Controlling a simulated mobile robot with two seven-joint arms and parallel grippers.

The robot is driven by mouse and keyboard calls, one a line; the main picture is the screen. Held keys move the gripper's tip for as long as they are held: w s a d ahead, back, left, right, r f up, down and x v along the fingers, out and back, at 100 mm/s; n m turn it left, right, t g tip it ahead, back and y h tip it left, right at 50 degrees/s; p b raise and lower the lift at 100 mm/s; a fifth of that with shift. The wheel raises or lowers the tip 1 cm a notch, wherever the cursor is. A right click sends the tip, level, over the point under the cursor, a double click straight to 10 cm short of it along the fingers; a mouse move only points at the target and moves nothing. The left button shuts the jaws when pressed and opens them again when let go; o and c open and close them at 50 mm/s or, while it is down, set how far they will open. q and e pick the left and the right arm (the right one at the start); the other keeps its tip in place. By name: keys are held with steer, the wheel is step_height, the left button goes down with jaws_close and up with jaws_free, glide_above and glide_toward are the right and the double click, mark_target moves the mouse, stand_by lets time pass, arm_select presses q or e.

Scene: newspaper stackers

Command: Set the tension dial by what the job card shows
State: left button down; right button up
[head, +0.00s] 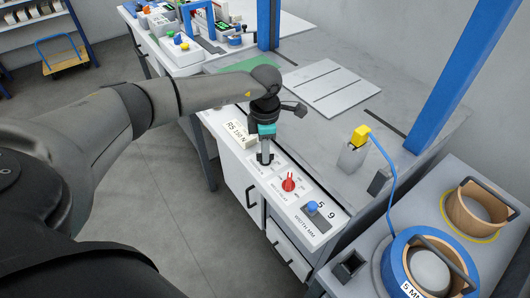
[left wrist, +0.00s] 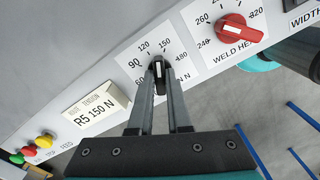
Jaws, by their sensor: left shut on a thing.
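The job card (left wrist: 97,113) reads "R5 150 N" under a small heading that includes "tension". It also shows in the head view (head: 238,133), upright on the panel edge. The black tension dial (left wrist: 158,68) sits on a white scale plate marked 60, 90, 120, 150 and 180. Its upper end lies around the 120 to 150 marks; the exact setting is hard to tell. My left gripper (left wrist: 158,80) is shut on the dial knob, one finger on each side. In the head view my left gripper (head: 265,160) reaches down to the panel and hides the dial. My right gripper is not in view.
Beside the tension dial is a red weld heat dial (left wrist: 236,30), also in the head view (head: 288,183). A blue width knob (head: 312,207) is further along. A strap reel (head: 425,268) stands at lower right. A blue post (head: 465,70) rises from the bench.

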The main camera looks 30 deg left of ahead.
arm_select(q)
steer(key=shift+w+m+b, duration=0.1)
steer(key=shift+m+b, duration=0.3)
steer(key=shift+m, duration=1.2)
steer(key=shift+r, duration=0.1)
steer(key=c, duration=0.9)
jaws_free()
steer(key=shift+o, duration=0.2)
step_height(320, 180, up, 15)
steer(key=p, duration=0.2)
